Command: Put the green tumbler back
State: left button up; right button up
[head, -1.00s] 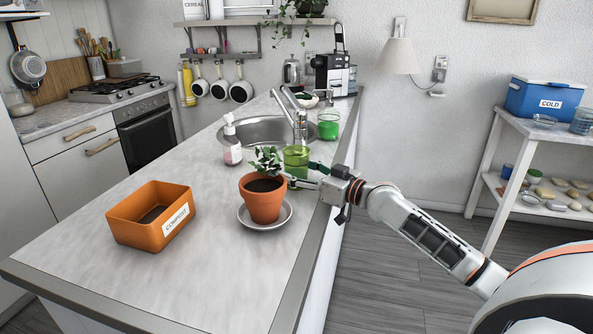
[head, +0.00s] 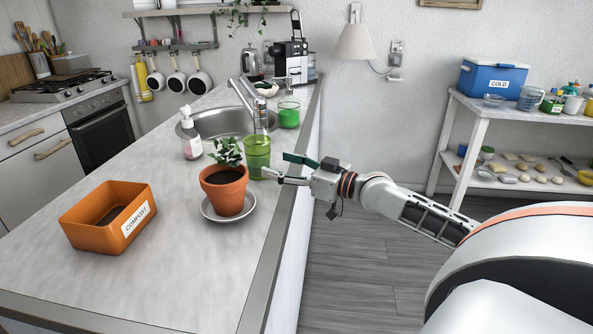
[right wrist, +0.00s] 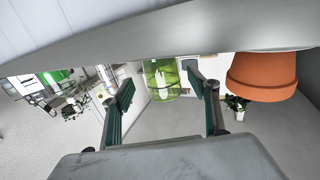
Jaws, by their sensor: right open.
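The green tumbler (head: 257,158), see-through, stands upright on the counter behind the potted plant. My right gripper (head: 275,164) is open at the tumbler's right side, its fingers pointing left at it. In the right wrist view the tumbler (right wrist: 162,80) shows in the gap between the two dark green finger pads (right wrist: 162,92), beyond their tips, with nothing held. My left gripper is out of view.
The terracotta pot (head: 223,195) on its saucer (head: 209,213) stands close in front of the tumbler. A soap bottle (head: 191,138) and tap (head: 261,112) are behind it. An orange compost bin (head: 85,232) is at left. A cooler (head: 491,78) sits on the right shelf.

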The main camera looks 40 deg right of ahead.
jog(key=shift+v, duration=0.9)
jog(key=shift+s+d+f, duration=0.1)
jog(key=shift+s+d, duration=0.1)
jog(key=shift+s, duration=0.5)
jog(key=shift+s+d, duration=0.15)
jog(key=shift+s, duration=0.5)
